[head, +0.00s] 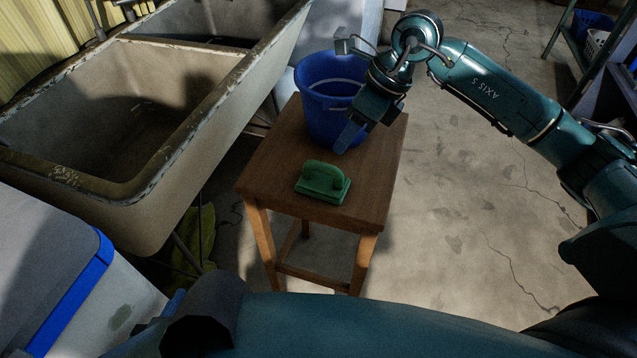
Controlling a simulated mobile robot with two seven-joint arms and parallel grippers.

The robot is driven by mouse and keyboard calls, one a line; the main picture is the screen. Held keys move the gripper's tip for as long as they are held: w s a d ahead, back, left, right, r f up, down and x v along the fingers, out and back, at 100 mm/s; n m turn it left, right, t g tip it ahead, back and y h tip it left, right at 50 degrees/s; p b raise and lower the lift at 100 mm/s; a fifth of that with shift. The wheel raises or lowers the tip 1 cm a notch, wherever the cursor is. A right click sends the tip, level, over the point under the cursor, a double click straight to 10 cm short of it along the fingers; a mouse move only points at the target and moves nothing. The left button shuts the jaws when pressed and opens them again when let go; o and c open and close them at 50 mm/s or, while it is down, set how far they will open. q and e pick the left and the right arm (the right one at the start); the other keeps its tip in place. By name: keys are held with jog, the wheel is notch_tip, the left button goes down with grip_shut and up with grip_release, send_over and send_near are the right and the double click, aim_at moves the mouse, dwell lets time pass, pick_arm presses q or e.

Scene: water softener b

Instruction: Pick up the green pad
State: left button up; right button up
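The green pad (323,183), a block with a raised handle, lies on the front part of a small wooden stool (375,178). My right gripper (347,137) is above the stool, behind and to the right of the pad and apart from it. It is in front of the blue bucket's right side. Only one fingertip shows clearly, so its opening cannot be judged. My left arm crosses the bottom of the view, and its gripper cannot be made out.
A blue bucket (318,98) stands at the back of the stool, behind the pad. A worn double sink (150,175) is to the left. A white box with a blue edge (78,300) is at lower left. Cracked floor (455,215) on the right is clear.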

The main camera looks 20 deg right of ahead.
aim_at(325, 164)
jog(key=x, duration=1)
jog(key=shift+w, duration=0.2)
jog(key=shift+c, duration=0.4)
grip_shut()
